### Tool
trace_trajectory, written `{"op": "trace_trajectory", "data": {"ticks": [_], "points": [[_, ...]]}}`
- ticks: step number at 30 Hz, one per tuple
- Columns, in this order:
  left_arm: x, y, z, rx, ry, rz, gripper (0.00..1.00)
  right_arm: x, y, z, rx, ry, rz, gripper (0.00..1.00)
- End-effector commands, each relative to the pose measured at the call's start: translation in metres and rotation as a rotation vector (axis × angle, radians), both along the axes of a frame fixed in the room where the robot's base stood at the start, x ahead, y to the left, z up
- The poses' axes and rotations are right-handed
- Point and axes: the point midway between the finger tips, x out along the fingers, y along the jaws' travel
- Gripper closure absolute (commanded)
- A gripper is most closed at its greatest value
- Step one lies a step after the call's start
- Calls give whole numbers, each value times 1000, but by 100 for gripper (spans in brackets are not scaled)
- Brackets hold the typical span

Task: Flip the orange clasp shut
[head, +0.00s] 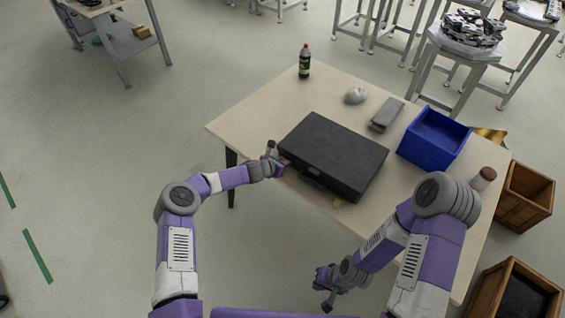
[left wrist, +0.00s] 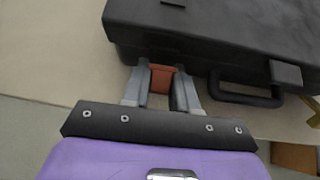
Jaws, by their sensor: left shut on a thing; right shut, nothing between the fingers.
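A closed black case (head: 333,153) lies flat on the table, its handle (left wrist: 245,91) on the side facing me. In the left wrist view an orange clasp (left wrist: 162,78) sits on the case's front side, left of the handle. My left gripper (left wrist: 161,88) has its fingers on either side of this clasp and is shut on it. In the head view my left gripper (head: 279,164) is at the case's front left corner and hides most of that clasp. My right gripper (head: 323,287) is shut and empty, low in front of the table, apart from the case.
On the table (head: 238,121) are a dark bottle (head: 304,64), a white lump (head: 355,95), a grey box-like thing (head: 386,114), a blue bin (head: 433,140) and a jar (head: 483,179). Wooden crates (head: 526,194) stand on the floor at right. The table's left part is clear.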

Motion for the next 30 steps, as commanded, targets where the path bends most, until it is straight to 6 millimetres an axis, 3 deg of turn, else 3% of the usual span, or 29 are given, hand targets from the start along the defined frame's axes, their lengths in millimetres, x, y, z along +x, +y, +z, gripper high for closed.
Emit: {"op": "trace_trajectory", "data": {"ticks": [1, 5, 17, 30], "points": [[0, 1, -1, 2, 1, 2, 69, 0, 0, 0, 0, 0, 0, 100], [0, 1, -1, 2, 0, 2, 51, 0, 0, 0, 0, 0, 0, 100], [-4, 4, 3, -1, 3, 2, 51, 0, 0, 0, 0, 0, 0, 100], [-41, 29, 36, 0, 0, 1, 51, 0, 0, 0, 0, 0, 0, 100]]}}
